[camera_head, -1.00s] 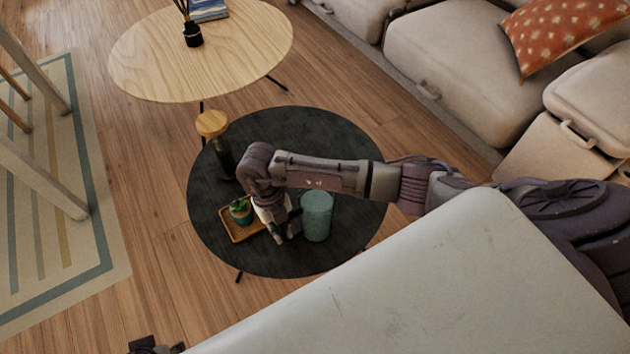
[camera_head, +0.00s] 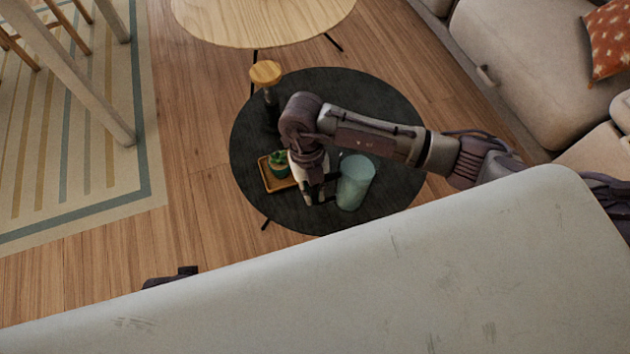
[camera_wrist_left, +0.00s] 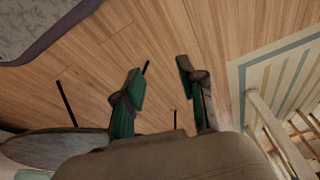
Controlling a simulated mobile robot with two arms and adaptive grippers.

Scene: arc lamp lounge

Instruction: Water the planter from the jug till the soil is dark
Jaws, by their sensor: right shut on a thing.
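The planter (camera_head: 279,165), a small green pot with a succulent, stands on a wooden tray (camera_head: 265,178) on the dark round table (camera_head: 395,125). My right gripper (camera_head: 314,198) is beside the planter, to its right, pointing down. It is shut on a white thing (camera_head: 295,167), seemingly the jug, mostly hidden by the gripper and close to the planter. The soil is too small to judge, and no water stream shows. My left gripper (camera_wrist_left: 160,70) is open and empty above bare floor, away from the table; a bit of it shows in the head view (camera_head: 172,278).
A teal cylinder (camera_head: 356,183) stands just right of my right gripper. A dark bottle-like object with a wooden top (camera_head: 266,73) stands at the table's back left. A pale wooden table (camera_head: 260,18) is behind, a sofa (camera_head: 520,70) at right, a striped rug (camera_head: 90,130) at left.

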